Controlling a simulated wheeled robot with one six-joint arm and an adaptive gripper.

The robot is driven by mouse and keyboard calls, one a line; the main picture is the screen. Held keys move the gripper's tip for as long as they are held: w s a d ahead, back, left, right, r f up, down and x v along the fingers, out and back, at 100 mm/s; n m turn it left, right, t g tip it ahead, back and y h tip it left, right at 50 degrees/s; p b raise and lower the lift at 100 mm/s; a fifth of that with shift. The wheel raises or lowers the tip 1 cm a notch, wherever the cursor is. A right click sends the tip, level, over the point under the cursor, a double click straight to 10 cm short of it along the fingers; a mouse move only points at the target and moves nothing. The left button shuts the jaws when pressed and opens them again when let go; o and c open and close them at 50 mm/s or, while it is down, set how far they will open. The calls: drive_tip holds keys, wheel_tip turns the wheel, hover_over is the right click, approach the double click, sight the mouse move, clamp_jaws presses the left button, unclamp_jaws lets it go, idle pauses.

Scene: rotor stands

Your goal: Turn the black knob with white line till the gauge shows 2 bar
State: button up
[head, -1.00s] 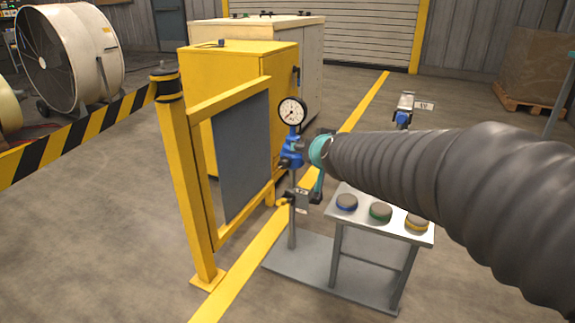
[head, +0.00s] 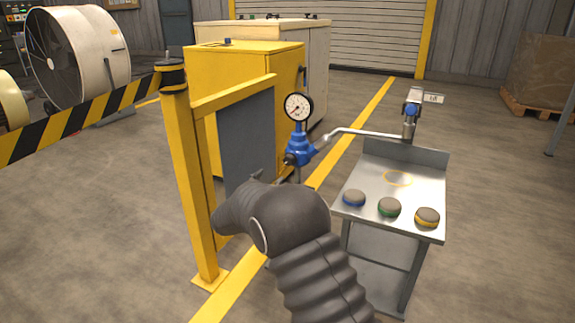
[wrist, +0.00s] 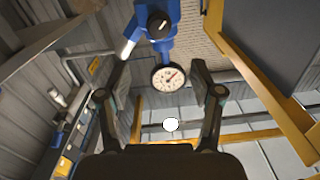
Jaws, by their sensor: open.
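The black knob (wrist: 158,24) shows its white line at the top of the wrist view, on the front of a blue valve body (wrist: 160,48). In the head view the knob (head: 290,159) is small and dark on the blue regulator (head: 300,147). The round white gauge (head: 298,106) stands above it; it also shows in the wrist view (wrist: 168,77). Its needle is too small to read surely. My gripper (wrist: 160,66) is open and empty, its fingers apart on both sides of the gauge in the picture, apart from the knob. In the head view my arm hides it.
A yellow post (head: 190,190) and framed grey panel (head: 250,140) stand close left of the regulator. A metal bench (head: 405,185) with several coloured buttons is at right. A pipe (head: 365,131) runs from the regulator to a fitting above the bench.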

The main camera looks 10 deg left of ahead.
sight(287, 162)
drive_tip(key=x, duration=1.3)
drive_tip(key=shift+w+d+f+b, duration=0.2)
drive_tip(key=shift+w+b, duration=0.1)
drive_tip(key=shift+b, duration=0.1)
drive_tip(key=c, duration=1.1)
drive_tip(key=shift+c, duration=0.2)
